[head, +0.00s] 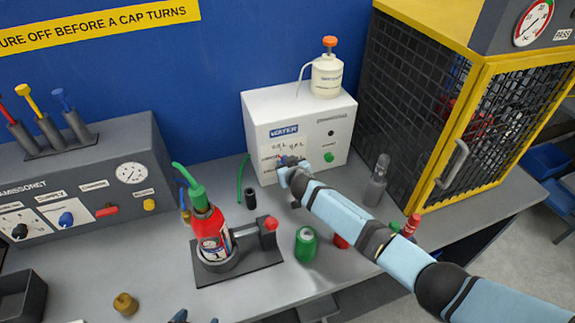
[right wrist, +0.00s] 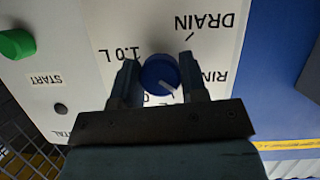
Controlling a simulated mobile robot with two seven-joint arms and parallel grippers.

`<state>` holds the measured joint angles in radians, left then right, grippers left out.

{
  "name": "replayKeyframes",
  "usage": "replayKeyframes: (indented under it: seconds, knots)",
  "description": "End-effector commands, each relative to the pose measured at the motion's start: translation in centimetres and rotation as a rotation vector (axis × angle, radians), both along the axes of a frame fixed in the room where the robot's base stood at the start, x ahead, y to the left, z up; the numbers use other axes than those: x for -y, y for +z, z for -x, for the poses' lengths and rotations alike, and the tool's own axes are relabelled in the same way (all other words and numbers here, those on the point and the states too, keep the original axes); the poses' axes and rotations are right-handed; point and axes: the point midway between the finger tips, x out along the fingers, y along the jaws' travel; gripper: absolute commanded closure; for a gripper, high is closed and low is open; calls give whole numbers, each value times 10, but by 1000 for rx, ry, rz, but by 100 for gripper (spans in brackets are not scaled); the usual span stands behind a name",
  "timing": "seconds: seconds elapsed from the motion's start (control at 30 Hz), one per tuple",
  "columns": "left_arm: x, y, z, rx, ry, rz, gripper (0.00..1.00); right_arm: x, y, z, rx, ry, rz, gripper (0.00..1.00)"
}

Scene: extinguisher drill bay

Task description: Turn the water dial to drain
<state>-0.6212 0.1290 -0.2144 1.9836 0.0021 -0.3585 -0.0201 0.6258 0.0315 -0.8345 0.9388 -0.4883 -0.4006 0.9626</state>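The water dial (right wrist: 159,74) is a round blue knob with a white pointer mark on the white washer unit. In the right wrist view its pointer aims toward the lower right, away from the DRAIN label (right wrist: 213,33) at upper right. My right gripper (right wrist: 160,78) has one finger on each side of the dial, and both appear to touch it. In the head view my right gripper (head: 287,168) is at the unit's front and hides the dial. Only fingertips of my left gripper (head: 196,319) show at the bottom edge, apart and with nothing seen between them.
The white unit (head: 258,119) carries a pump bottle (head: 326,77) and a green button (head: 328,157). A red extinguisher (head: 208,228) stands in a holder on the bench. A green can (head: 306,244) stands below my right arm. A yellow-framed cage (head: 478,128) is at right.

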Motion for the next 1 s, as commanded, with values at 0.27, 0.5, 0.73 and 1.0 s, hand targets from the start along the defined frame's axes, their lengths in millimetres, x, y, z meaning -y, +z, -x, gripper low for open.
replayKeyframes:
  seconds: [0.27, 0.5, 0.73, 1.0]
  knots:
    - [0, -2, 4, -7, 0, 0, 26, 0, 1, -1, 1, 0, -1, 36]
    - [0, -1, 5, -9, 0, 0, 26, 2, 3, 7, 0, -1, -3, 36]
    - [0, 0, 3, -6, 1, -1, 26, 11, 15, 36, 0, -1, -3, 36]
    - [0, 1, -1, 2, 0, -1, 26, 19, 28, 63, 1, -1, -2, 36]
